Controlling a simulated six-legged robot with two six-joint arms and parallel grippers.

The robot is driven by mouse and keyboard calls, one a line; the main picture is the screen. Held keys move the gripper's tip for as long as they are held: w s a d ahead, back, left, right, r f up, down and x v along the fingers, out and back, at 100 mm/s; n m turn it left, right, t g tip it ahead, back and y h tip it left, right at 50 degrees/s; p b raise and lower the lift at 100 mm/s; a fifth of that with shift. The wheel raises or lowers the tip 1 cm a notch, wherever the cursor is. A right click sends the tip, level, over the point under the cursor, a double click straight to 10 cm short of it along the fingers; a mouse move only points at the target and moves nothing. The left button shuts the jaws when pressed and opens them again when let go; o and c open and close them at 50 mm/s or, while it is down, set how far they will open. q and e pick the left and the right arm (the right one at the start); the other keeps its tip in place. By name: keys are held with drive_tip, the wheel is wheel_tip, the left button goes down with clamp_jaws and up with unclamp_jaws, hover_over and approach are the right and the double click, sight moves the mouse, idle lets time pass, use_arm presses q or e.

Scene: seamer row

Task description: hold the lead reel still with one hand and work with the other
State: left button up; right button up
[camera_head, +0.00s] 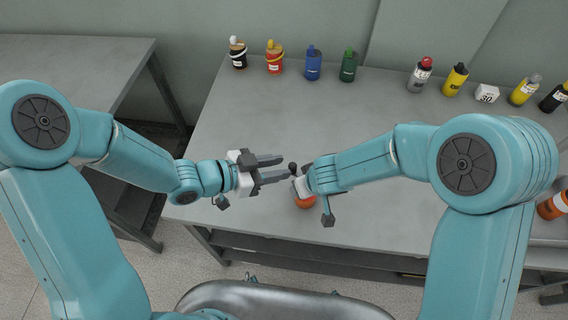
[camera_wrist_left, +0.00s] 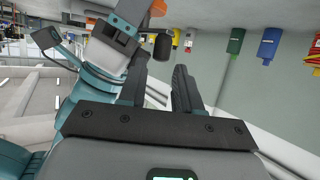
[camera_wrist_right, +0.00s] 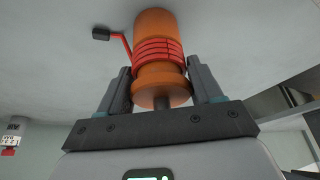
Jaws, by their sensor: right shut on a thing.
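The lead reel (camera_wrist_right: 157,55) is an orange spool with red lead wound round its middle. A red end of the lead sticks out to the left in the right wrist view and carries a black plug (camera_wrist_right: 101,34). My right gripper (camera_wrist_right: 158,72) is shut on the reel, one finger on each side. In the head view most of the reel (camera_head: 304,203) is hidden behind the right gripper. My left gripper (camera_head: 272,168) is open and empty, its fingers pointing at the right gripper from close by. The left wrist view shows nothing between its fingers (camera_wrist_left: 160,80).
The grey table (camera_head: 400,120) is bare in the middle. Along its back stand a black bottle (camera_head: 238,53), an orange one (camera_head: 274,57), a blue one (camera_head: 313,64), a green one (camera_head: 348,65) and several more. A white block (camera_head: 487,93) marked 30 is among them.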

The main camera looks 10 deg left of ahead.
sight(300, 173)
use_arm(q)
drive_tip(key=shift+x, duration=1.25)
clamp_jaws()
drive_tip(key=shift+s+d+n+t+y, duration=0.1)
drive_tip(key=shift+s+n+t+y, duration=0.4)
drive_tip(key=shift+n+t, duration=0.35)
drive_tip(key=shift+w, duration=0.1)
unclamp_jaws()
drive_tip(key=shift+w+m, duration=0.1)
drive_tip(key=shift+m, duration=0.15)
